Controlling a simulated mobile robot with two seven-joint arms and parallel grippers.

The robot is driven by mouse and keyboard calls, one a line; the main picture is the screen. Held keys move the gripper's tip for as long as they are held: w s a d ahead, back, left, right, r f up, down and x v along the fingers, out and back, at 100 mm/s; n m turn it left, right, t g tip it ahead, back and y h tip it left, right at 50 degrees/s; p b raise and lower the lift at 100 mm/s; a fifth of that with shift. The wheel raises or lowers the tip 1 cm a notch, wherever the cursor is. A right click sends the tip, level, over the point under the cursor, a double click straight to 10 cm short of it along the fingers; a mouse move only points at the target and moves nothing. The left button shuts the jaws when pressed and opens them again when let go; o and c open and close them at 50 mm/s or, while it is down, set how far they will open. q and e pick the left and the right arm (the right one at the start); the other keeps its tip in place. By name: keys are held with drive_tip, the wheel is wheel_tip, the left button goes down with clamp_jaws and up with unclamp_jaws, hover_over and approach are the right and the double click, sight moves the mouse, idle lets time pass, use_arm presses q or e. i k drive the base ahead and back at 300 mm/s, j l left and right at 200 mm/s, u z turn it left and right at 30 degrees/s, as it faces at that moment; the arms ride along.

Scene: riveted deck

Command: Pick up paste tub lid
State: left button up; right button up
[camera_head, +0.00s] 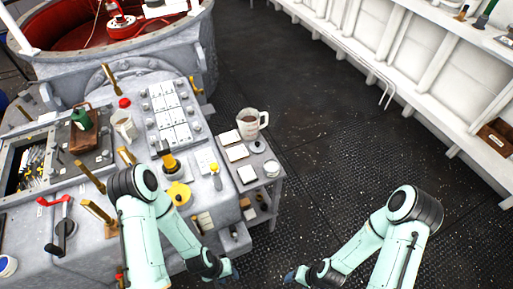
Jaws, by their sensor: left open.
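A small white tub (272,168) stands near the right side of the small grey side table. A small round disc (257,147), pale with a darker middle, lies just behind it and looks like the paste tub lid, though it is too small to be certain. My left gripper (234,272) is low in the picture, in front of the side table and well apart from the disc. It is open, and I see nothing in it. My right gripper (292,276) is at the bottom, right of the left one; its fingers are too small and dark to read.
A beaker-like mug (250,124) stands behind the disc, and white pads (237,153) lie left of it on the side table (264,183). The grey console (205,232) with upright brass handles and a yellow disc (179,193) is to the left. Dark deck (335,150) is clear to the right.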

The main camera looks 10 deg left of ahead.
sight(258, 146)
drive_tip(key=i+l+u, duration=0.1)
drive_tip(key=l, duration=0.2)
drive_tip(key=i+l+u, duration=0.2)
drive_tip(key=i+l, duration=0.15)
drive_tip(key=l, duration=0.25)
drive_tip(key=i+l+u, duration=0.1)
drive_tip(key=l, duration=0.2)
drive_tip(key=i+l+u, duration=0.1)
drive_tip(key=l, duration=0.25)
drive_tip(key=i, duration=0.05)
